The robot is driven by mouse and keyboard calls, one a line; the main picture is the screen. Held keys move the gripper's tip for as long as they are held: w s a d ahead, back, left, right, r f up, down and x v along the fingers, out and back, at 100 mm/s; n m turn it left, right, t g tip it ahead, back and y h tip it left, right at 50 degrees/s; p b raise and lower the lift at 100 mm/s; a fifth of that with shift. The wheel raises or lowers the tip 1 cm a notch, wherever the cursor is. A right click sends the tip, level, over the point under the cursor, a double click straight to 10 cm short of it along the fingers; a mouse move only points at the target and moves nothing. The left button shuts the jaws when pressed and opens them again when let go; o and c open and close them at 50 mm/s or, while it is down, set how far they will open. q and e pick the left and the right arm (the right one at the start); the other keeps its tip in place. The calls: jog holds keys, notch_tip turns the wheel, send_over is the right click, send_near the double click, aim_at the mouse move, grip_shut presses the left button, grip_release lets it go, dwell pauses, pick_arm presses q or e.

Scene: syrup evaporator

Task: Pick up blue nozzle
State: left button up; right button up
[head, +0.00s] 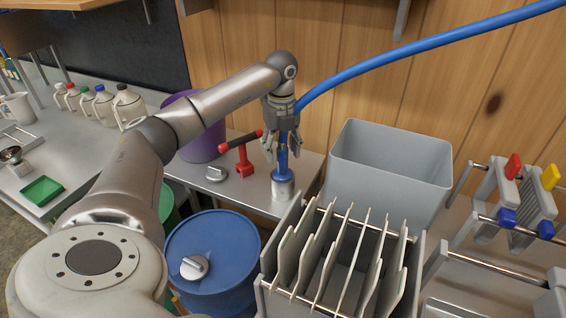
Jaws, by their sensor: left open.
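The blue nozzle (283,163) stands upright in a silver metal cup (283,188) on the steel bench. Its lower part shows; its upper part is hidden behind my gripper. A thick blue hose (420,44) runs from the upper right to behind my gripper. My left gripper (282,150) points down from above, open, with its fingers on either side of the nozzle. I cannot tell whether the fingers touch it. My right gripper is not in view.
A red-handled valve (242,158) and a grey knob (216,173) are left of the cup. A grey bin (390,170) and a rack of plates (340,255) stand to the right. A blue barrel (215,255) and purple bucket (200,140) are near my arm.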

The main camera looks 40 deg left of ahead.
aim_at(283, 159)
pick_arm(q)
jog(key=shift+w+f, duration=0.15)
jog(key=shift+f, duration=1.75)
grip_shut()
